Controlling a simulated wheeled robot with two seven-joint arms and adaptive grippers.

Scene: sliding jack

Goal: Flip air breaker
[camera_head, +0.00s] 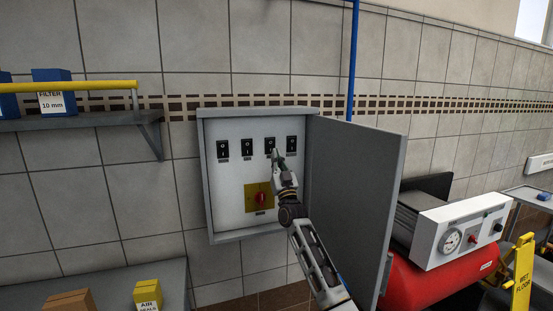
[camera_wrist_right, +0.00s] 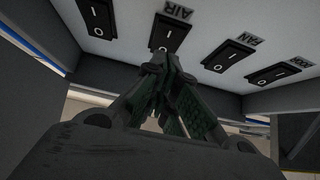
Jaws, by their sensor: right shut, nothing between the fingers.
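The air breaker is a black rocker switch (camera_wrist_right: 168,34) labelled AIR in the wrist view, where labels appear upside down. In the head view it is the third switch from the left (camera_head: 269,145) in the open grey panel box (camera_head: 204,190). My right gripper (camera_head: 277,153) is shut and empty, its tips at the lower part of this switch and partly covering it. The wrist view shows the fingertips (camera_wrist_right: 166,62) just below the switch; I cannot tell whether they touch it. The rocker's position is unclear. My left gripper is not in view.
The FAN switch (camera_wrist_right: 232,54) is beside the air breaker, with more switches either side. A red knob on a yellow plate (camera_head: 260,197) sits below. The box door (camera_head: 355,190) stands open on the right, near my right arm. A red compressor (camera_head: 430,285) stands further right.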

